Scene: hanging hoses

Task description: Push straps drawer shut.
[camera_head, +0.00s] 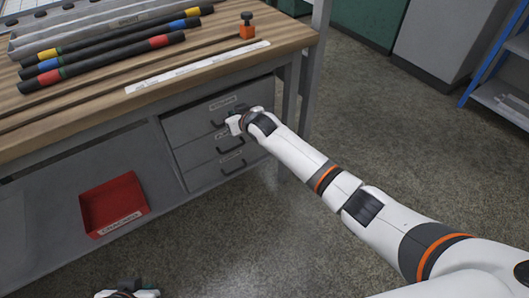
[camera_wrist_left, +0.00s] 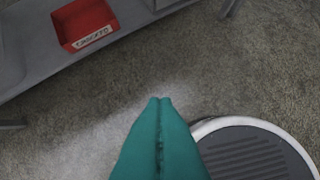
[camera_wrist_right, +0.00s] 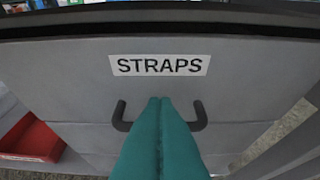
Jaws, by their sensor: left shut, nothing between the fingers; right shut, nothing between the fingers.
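The straps drawer (camera_wrist_right: 75,75) has a grey front with a white STRAPS label (camera_wrist_right: 160,65) and a dark bar handle (camera_wrist_right: 201,117). It fills the right wrist view. In the head view it is the top drawer (camera_head: 190,122) of the grey unit under the bench. My right gripper (camera_wrist_right: 160,99) is shut and empty, its fingertips in front of the drawer face below the label, between the handle's ends. Whether they touch is unclear. Its fingers hide the handle's middle. My left gripper (camera_wrist_left: 160,100) is shut and empty above the floor, well away from the drawers.
Two more drawers (camera_head: 222,172) sit below, looking flush. A red bin (camera_head: 114,199) stands on the lower shelf (camera_head: 45,205). The wooden benchtop (camera_head: 215,38) overhangs the drawers and holds several banded rods and an orange block (camera_head: 247,31). Floor to the right is open.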

